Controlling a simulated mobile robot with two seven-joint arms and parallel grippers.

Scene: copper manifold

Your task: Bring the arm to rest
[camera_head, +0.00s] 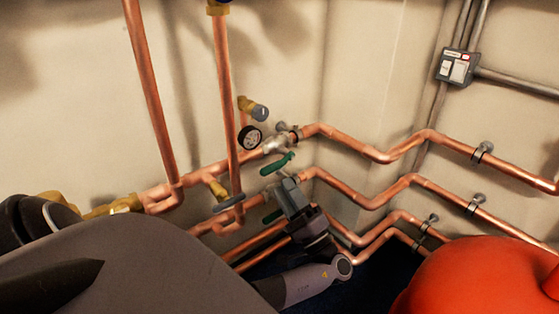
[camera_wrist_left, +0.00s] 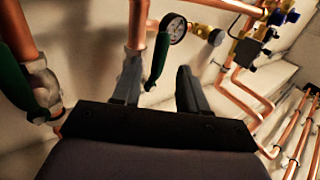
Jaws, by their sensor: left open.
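My left gripper (camera_head: 285,190) is in the middle of the head view, close in front of the copper pipes near the wall. Its arm comes in from the lower left. In the left wrist view the two fingers (camera_wrist_left: 157,85) stand apart. A green valve handle (camera_wrist_left: 160,50) shows in the gap between them, with no visible grip on it; I cannot tell whether a finger touches it. A green handle (camera_head: 277,165) also shows just above the gripper in the head view. My right gripper is not in view.
A pressure gauge (camera_head: 250,138) sits on the pipework beside the gripper. Copper pipes (camera_head: 400,147) run along both walls. A grey switch box (camera_head: 457,67) is at the upper right. A large red rounded object (camera_head: 480,280) fills the lower right.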

